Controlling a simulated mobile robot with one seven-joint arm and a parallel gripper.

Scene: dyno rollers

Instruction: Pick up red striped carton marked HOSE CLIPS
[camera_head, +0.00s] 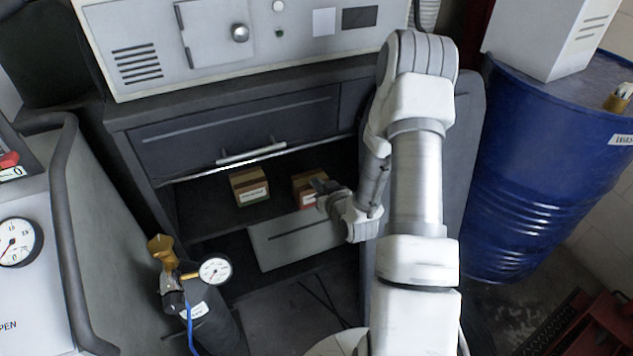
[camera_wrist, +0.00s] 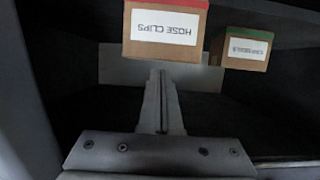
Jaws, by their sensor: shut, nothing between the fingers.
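The red striped carton marked HOSE CLIPS (camera_wrist: 163,38) is a brown box with a red band and a white label, upside down in the wrist view. In the head view the carton (camera_head: 303,184) sits inside the open compartment, partly hidden by my gripper (camera_head: 322,188). In the wrist view my gripper (camera_wrist: 159,76) is shut and empty, its fingertips just below the carton in the picture. I cannot tell whether they touch it.
A similar green-banded carton (camera_head: 248,187) stands beside it, left in the head view and right in the wrist view (camera_wrist: 241,50). A grey panel (camera_head: 290,243) lies before the cartons. A gauge (camera_head: 215,271) on a dark cylinder and a blue drum (camera_head: 535,190) flank the cabinet.

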